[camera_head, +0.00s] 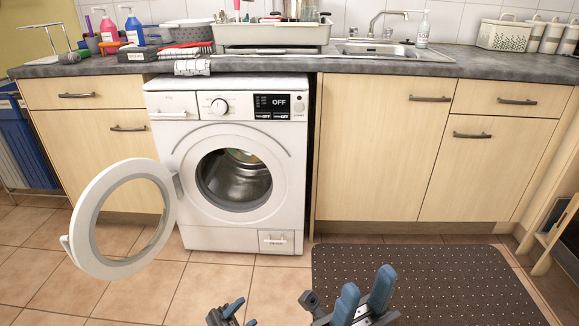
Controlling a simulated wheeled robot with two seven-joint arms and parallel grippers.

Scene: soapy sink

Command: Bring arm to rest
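My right gripper (368,282) is at the bottom, right of centre. Its two blue fingers stand apart with nothing seen between them. My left gripper (236,309) shows at the bottom edge, left of the right one. Neither is seen touching anything. The rest of both arms is out of view.
The washer's round door (88,215) stands wide open to the left. A dark dotted mat (440,280) lies on the tiles (200,280). Cabinets (380,150) and a counter (400,65) with a sink (380,48), bottles and a white basket (505,36) line the back.

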